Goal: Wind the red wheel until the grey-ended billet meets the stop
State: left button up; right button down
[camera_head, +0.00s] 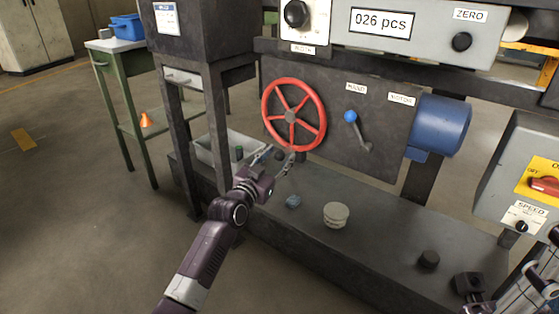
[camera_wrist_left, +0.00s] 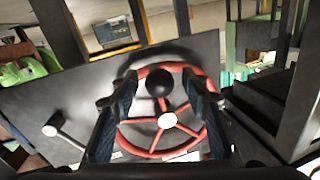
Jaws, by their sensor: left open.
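The red wheel (camera_head: 322,113) stands upright on the dark front panel, with spokes and a grey hub. My left gripper (camera_head: 281,157) is at the wheel's lower rim, its fingers apart. In the left wrist view the red wheel (camera_wrist_left: 152,153) fills the middle. A round black knob (camera_wrist_left: 158,83) shows between the open fingers of my left gripper (camera_wrist_left: 160,98); I cannot tell whether they touch it. I cannot make out the grey-ended billet or the stop. Part of my right arm shows at the lower right of the head view; its finger state is unclear.
A blue-knobbed lever (camera_head: 351,117) and a blue motor (camera_head: 440,125) are right of the wheel. A pale bin (camera_head: 215,150) stands left of my gripper. A round tin (camera_head: 336,215) and a black knob (camera_head: 429,259) sit on the dark bench (camera_head: 375,240). The counter (camera_head: 382,21) reads "026 pcs".

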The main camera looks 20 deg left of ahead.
pick_arm(q)
jog(key=shift+w+d, duration=0.1)
jog(key=shift+w, duration=0.25)
jog(key=shift+c, duration=0.5)
grip_shut()
